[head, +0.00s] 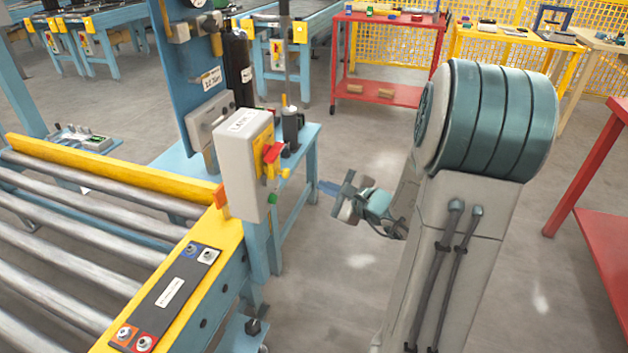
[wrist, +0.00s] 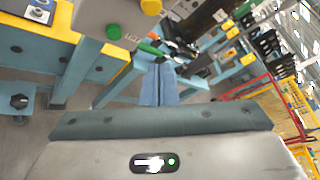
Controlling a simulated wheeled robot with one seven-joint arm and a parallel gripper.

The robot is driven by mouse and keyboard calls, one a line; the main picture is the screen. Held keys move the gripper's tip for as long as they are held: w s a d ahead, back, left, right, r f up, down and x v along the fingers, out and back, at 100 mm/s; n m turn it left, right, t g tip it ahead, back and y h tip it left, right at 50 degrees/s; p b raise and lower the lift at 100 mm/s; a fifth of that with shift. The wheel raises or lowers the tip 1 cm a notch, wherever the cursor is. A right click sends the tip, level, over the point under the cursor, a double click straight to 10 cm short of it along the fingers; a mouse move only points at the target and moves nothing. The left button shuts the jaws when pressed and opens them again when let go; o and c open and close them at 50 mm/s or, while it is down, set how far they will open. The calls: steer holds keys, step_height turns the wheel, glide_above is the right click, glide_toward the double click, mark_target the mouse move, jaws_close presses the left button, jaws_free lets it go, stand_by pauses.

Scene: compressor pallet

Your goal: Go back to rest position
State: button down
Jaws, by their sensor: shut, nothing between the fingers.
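My gripper (head: 330,188) is at the end of my arm, right of the conveyor frame and in front of the grey switch box (head: 243,165), with clear air between them. In the wrist view its blue fingers (wrist: 159,86) lie together, shut and empty. The grey box carries a red and yellow rotary handle (head: 272,158) and a green button (head: 272,198).
The roller conveyor's yellow rail (head: 190,290) with a button panel (head: 165,298) is at left. A blue stand (head: 308,140) is behind the box. A red table (head: 600,235) stands at right, and a red cart (head: 385,60) farther back. Grey floor lies open between.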

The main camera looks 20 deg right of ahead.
steer(key=shift+v, duration=0.9)
steer(key=s+a+r+n+g+y+p, duration=0.2)
steer(key=s+a+r+n+g+p, duration=0.35)
steer(key=a, duration=0.25)
steer(key=s+a+r+n+g+y+p, duration=0.1)
steer(key=s+a+r+n+g+p, duration=0.35)
steer(key=a+n, duration=0.35)
steer(key=s+d+r+n+g+h+p, duration=0.1)
steer(key=s+d+r+n+h+p, duration=0.2)
steer(key=s+r+n+h+p, duration=0.5)
step_height(320, 180, up, 6)
steer(key=s+p, duration=0.2)
steer(key=p, duration=0.1)
steer(key=shift+d+f+h, duration=0.2)
steer(key=shift+d+h, duration=0.1)
steer(key=shift+h, duration=0.1)
steer(key=shift+n, duration=0.25)
